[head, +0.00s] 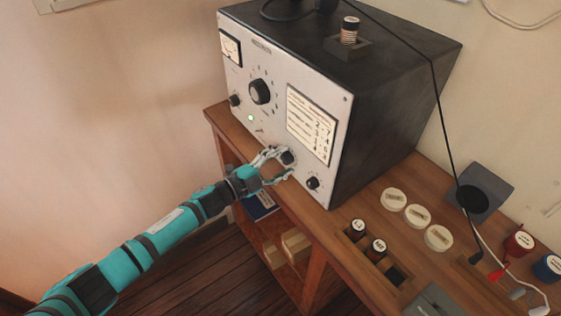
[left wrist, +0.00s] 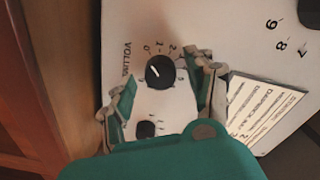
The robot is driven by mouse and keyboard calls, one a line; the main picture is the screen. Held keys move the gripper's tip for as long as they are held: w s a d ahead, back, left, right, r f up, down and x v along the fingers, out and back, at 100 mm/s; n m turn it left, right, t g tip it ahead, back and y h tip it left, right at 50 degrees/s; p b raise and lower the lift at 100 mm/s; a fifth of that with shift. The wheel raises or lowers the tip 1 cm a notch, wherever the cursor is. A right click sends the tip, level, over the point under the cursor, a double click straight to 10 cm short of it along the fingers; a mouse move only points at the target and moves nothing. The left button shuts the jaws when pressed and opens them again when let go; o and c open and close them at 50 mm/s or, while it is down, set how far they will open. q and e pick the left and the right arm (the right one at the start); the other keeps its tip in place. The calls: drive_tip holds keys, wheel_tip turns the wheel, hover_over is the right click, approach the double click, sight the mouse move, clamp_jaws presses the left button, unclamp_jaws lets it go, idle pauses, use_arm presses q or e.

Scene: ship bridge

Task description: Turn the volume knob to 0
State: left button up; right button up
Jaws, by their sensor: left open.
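The volume knob (head: 288,157) is a small black knob low on the front panel of the grey radio set (head: 341,119). In the left wrist view the knob (left wrist: 160,72) carries a white pointer line on its upper left side. The lettering "VOLUME" and small numbers starting with 0 stand beside and above it. The pointer seems to lie near the low numbers; the exact value is hard to tell. My left gripper (head: 277,166) is open at the panel, and its fingers (left wrist: 165,95) stand on either side of the knob, with gaps showing. My right gripper is out of view.
A larger dial (head: 260,91) and other small knobs (head: 313,183) (head: 235,100) share the panel with a printed card (head: 311,125). The set stands on a wooden desk (head: 340,222). White discs (head: 394,200) and dark cylinders (head: 357,229) sit to the right. A black cable hangs over the set.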

use_arm(q)
drive_tip(key=shift+s+a, duration=0.1)
drive_tip(key=v, duration=1.1)
drive_tip(key=shift+s+a, duration=0.2)
drive_tip(key=shift+a, duration=0.15)
drive_tip(key=shift+f, duration=0.1)
